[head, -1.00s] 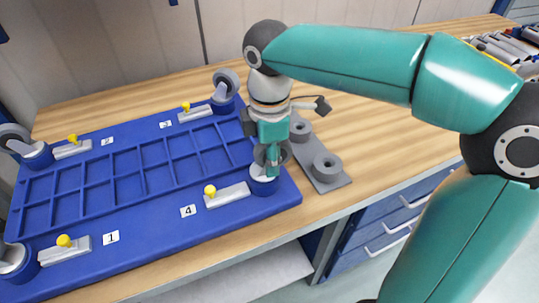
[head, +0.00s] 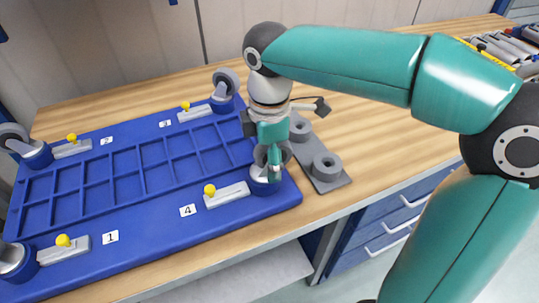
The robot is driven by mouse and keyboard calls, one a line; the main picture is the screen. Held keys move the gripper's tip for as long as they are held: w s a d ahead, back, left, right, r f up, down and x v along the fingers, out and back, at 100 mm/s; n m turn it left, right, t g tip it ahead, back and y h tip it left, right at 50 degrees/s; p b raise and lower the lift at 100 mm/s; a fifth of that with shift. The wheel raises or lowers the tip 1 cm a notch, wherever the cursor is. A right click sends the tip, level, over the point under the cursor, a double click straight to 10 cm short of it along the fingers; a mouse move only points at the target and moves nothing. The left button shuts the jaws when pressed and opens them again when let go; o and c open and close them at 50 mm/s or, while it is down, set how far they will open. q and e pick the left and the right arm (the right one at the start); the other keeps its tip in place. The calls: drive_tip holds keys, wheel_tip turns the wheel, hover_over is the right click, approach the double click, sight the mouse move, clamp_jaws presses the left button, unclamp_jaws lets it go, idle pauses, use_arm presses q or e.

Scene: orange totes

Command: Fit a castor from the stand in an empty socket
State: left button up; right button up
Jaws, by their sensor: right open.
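The blue base (head: 150,236) has numbered corner sockets. A grey castor (head: 259,156) is at the socket (head: 270,188) by label 4 and looks upright in it; how deep it sits is hidden. My right gripper (head: 273,172) points down over this castor, fingers open around or beside it. Other grey castors sit at label 3 (head: 228,78), label 2 (head: 14,136) and label 1 (head: 12,258). The grey stand (head: 335,183) lies right of the base; its two visible round holders hold no castor. My left gripper is out of view.
Grey bars with yellow knobs (head: 209,190) lie beside the sockets. The wooden bench (head: 395,150) is clear right of the stand, with blue drawers (head: 385,230) below its front edge. A bin of tools (head: 505,50) stands at the far right.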

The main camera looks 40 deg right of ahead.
drive_tip(key=shift+r, duration=0.1)
wheel_tip(320, 180, up, 10)
drive_tip(key=shift+w+r, duration=0.1)
drive_tip(key=shift+r, duration=0.8)
